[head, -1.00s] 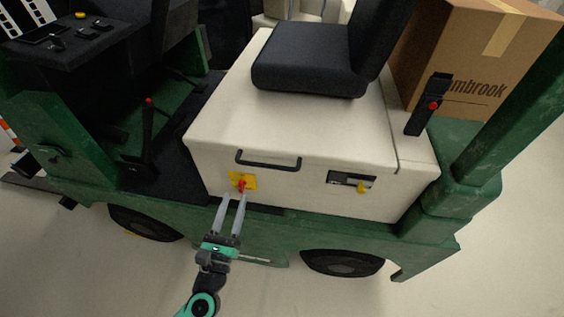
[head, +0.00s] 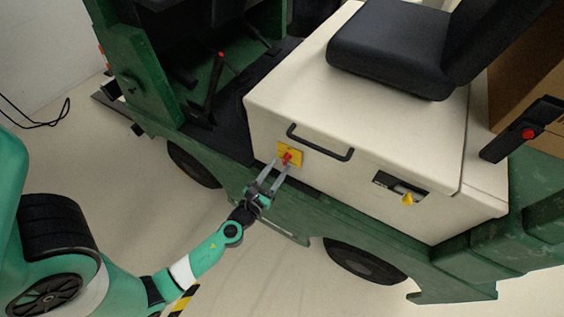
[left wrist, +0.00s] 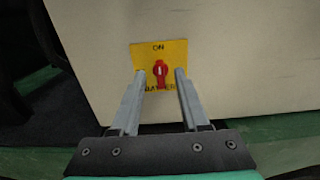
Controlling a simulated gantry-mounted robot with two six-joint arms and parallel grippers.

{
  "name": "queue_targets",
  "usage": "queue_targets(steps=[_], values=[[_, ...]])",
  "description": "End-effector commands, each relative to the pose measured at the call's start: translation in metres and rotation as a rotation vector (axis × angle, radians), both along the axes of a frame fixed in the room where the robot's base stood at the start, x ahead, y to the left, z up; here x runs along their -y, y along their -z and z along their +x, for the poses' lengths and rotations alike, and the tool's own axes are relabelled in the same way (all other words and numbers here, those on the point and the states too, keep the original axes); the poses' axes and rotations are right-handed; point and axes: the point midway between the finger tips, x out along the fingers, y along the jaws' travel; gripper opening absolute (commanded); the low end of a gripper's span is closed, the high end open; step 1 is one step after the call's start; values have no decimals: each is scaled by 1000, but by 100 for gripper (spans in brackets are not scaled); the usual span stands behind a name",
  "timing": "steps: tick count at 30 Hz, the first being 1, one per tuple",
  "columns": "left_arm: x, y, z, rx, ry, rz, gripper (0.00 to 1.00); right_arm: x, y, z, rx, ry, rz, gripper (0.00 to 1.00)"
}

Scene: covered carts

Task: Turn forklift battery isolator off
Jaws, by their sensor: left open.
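The forklift battery isolator is a red rotary knob (left wrist: 161,73) on a yellow plate (left wrist: 172,50) marked "ON" at its top; the lower lettering is partly covered. In the head view the red knob (head: 287,157) and yellow plate (head: 296,150) sit on the side of the cream battery box (head: 330,190), below a black handle. My left gripper (head: 277,168) is open, its fingers pointing at the plate. In the left wrist view the fingertips (left wrist: 160,71) lie on either side of the knob, with gaps showing; contact cannot be told. My right gripper is not in view.
A black bar handle (head: 320,143) projects just above the plate. A yellow knob (head: 408,199) in a dark recess is to the right. The black seat (head: 395,50) is above, and the green chassis (head: 300,210) runs below. Bare floor lies in front.

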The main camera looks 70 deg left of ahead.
Motion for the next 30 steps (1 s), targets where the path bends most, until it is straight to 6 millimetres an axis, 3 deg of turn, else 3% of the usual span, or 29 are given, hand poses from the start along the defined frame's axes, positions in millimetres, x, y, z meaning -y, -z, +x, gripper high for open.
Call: queue_targets(steps=[6, 14, 22, 30], values=[[-16, 0, 20, 0, -1, 0, 45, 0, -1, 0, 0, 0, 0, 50], [-17, 0, 22, -1, 0, -1, 45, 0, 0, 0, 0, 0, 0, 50], [-17, 0, 22, -1, 0, -1, 0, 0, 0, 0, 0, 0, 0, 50], [-17, 0, 22, 0, 0, -1, 0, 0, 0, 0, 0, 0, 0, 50]])
